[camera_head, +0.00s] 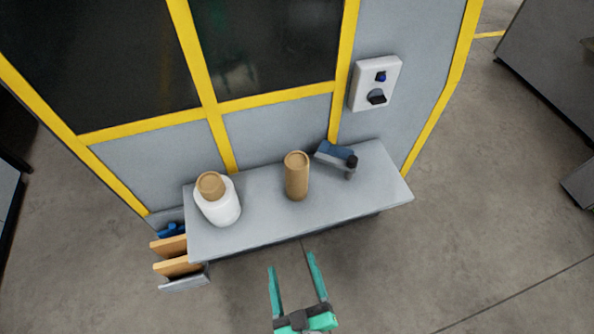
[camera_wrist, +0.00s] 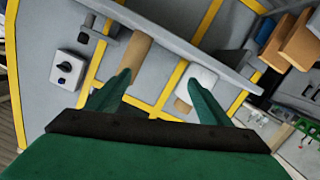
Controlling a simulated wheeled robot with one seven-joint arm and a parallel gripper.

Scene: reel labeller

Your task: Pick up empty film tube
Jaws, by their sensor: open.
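The empty film tube (camera_head: 297,178) is a plain brown cardboard cylinder. It stands upright on the middle of the grey shelf (camera_head: 265,210). In the wrist view the tube (camera_wrist: 133,55) appears beyond the tip of the left finger. My gripper (camera_head: 291,260) is open and empty, in front of the shelf's near edge and apart from the tube. Its green fingers also show in the wrist view (camera_wrist: 158,79), with nothing held between them.
A white film roll with a brown core (camera_head: 222,208) stands on the shelf's left part. Yellow-framed panels rise behind the shelf. A white control box (camera_head: 376,84) is on the wall.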

